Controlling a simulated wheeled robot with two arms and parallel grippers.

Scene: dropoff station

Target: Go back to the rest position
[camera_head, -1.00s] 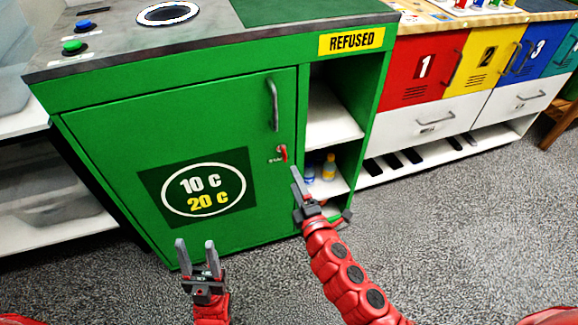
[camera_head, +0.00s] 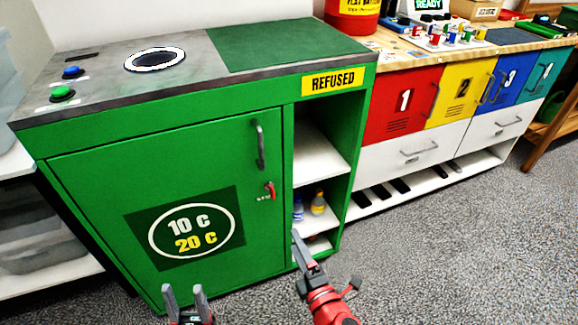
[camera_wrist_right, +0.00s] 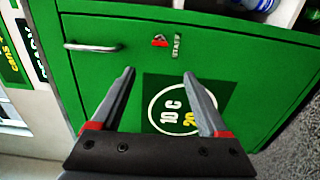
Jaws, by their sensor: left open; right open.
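My left gripper (camera_head: 186,298) is at the bottom of the head view, in front of the lower green cabinet door. Its two fingers are apart and nothing is between them. My right gripper (camera_head: 300,250) is right of it, in front of the open shelves' lower part, seen nearly edge-on. In the right wrist view its fingers (camera_wrist_right: 160,88) are spread and empty, with the green door (camera_wrist_right: 135,62) behind them. Both grippers appear apart from the cabinet.
The green cabinet (camera_head: 90,190) has a handle (camera_head: 260,145), a red key (camera_head: 270,190) and shelves with small bottles (camera_head: 318,203). Coloured lockers (camera_head: 402,105) stand to the right. Grey carpet (camera_head: 440,250) is free at the right.

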